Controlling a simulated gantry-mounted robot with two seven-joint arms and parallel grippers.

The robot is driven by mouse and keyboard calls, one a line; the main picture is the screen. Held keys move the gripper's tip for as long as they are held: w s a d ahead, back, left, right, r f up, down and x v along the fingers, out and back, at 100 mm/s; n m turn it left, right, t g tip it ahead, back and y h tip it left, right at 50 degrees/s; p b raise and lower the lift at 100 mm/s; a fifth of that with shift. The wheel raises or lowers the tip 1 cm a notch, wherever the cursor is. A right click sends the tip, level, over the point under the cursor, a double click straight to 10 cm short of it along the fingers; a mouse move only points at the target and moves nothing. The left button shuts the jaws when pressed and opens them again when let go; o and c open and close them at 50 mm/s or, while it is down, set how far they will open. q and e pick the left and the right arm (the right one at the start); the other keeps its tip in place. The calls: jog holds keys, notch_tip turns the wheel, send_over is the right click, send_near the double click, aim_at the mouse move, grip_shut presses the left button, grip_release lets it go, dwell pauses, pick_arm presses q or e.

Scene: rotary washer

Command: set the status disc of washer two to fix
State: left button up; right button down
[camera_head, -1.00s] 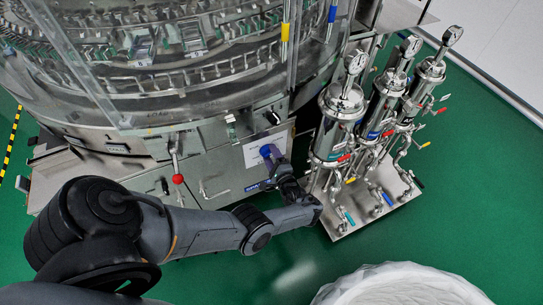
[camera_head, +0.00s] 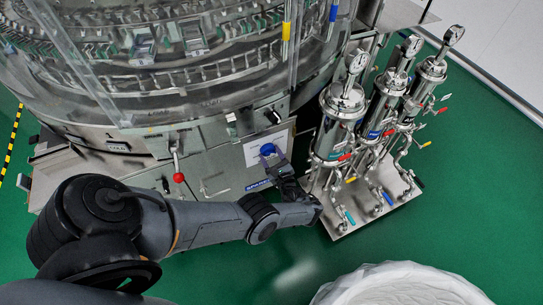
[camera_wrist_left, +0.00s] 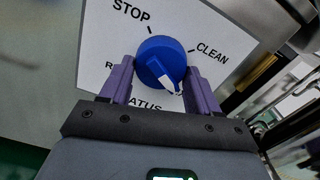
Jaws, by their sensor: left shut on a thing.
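The status disc is a blue round knob (camera_wrist_left: 160,60) with a white pointer mark, on a white label plate (camera_wrist_left: 105,35) in the left wrist view. The pointer faces the lower right. STOP is printed at the upper left and CLEAN at the right. A label starting with R at the left and the word STATUS below are partly covered. No fix label is readable. My left gripper (camera_wrist_left: 158,64) is shut on the knob, with a purple finger on each side. In the head view the blue knob (camera_head: 267,149) shows just above my left gripper (camera_head: 273,160). My right gripper is not in view.
The washer's metal front panel (camera_head: 212,150) carries a red-knobbed lever (camera_head: 178,177) left of the plate. Several steel filter cylinders (camera_head: 340,110) with gauges and valves stand close on the right, near my left wrist. A white round container (camera_head: 400,285) is at the lower right.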

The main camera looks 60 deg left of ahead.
pick_arm(q)
jog(key=shift+s+f+m, duration=0.1)
jog(key=shift+f+m, duration=0.05)
jog(key=shift+m, duration=0.6)
jog(key=shift+s+f+m, duration=0.1)
jog(key=shift+m, duration=0.65)
jog(key=o, duration=0.7)
jog(key=shift+w, duration=0.1)
jog(key=o, duration=0.3)
jog(key=shift+a+r, duration=0.15)
